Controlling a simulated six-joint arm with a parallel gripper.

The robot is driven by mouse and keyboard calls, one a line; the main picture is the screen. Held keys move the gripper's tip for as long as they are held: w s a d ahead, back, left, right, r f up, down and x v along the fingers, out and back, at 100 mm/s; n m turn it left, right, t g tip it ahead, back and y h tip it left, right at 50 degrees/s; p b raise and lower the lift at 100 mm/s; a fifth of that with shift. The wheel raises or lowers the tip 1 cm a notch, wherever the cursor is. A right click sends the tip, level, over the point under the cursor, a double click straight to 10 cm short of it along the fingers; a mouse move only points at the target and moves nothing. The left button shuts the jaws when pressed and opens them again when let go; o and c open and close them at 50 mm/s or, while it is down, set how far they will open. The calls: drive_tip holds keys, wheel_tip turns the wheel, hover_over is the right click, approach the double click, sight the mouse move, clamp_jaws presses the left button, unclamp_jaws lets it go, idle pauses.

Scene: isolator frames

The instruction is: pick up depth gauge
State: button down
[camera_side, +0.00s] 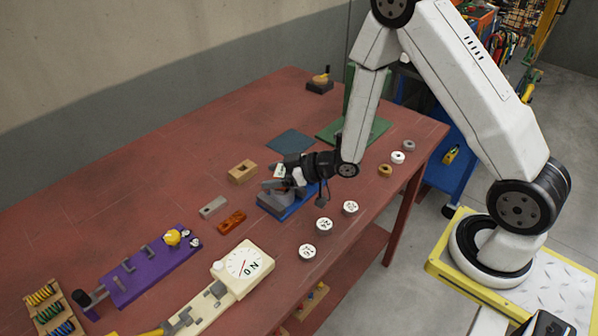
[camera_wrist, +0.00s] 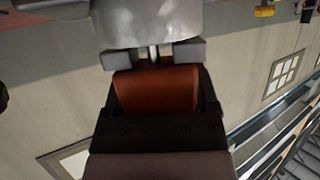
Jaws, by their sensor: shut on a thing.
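My gripper (camera_side: 286,174) is low over the middle of the red table, beside a blue block with a grey piece (camera_side: 272,188) on it. The gripper is shut on a grey metal piece, which I take to be the depth gauge; its shape is mostly hidden by the jaws in the side view. In the wrist view a broad grey metal body (camera_wrist: 155,22) fills the top, with thin rods below it between two grey blocks. An orange-brown face shows under them, between dark parts. I cannot tell whether the held piece touches the blue block.
On the red table (camera_side: 130,165) are a wooden block (camera_side: 242,171), a grey block (camera_side: 213,207), an orange block (camera_side: 231,222), several white numbered discs (camera_side: 324,224), a cream dial instrument (camera_side: 242,268) and a purple rack (camera_side: 150,268). A dark blue mat (camera_side: 290,142) lies behind. The far left is clear.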

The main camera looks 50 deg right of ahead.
sight(277, 168)
wheel_tip(277, 168, up, 10)
drive_tip(key=shift+f, duration=0.2)
idle(0.5)
drive_tip(key=shift+d+r, duration=0.1)
drive_tip(key=shift+r, duration=0.05)
idle(0.7)
drive_tip(key=shift+d+r+m+t+h, duration=0.2)
drive_tip(key=shift+d+m+t+h, duration=0.15)
drive_tip(key=shift+m+t+h, duration=0.4)
drive_tip(key=shift+s+d+r+m+h, duration=0.15)
drive_tip(key=shift+d+m+h, duration=0.25)
drive_tip(key=shift+m+h, duration=0.35)
drive_tip(key=shift+s+d+m+t+h, duration=0.15)
drive_tip(key=shift+s+d+m+h, duration=0.3)
drive_tip(key=shift+d+m+h, duration=0.35)
drive_tip(key=shift+s+d+m+t+h, duration=0.1)
drive_tip(key=shift+s+d+m+h, duration=0.35)
drive_tip(key=shift+m+h, duration=0.4)
drive_tip(key=shift+r, duration=0.1)
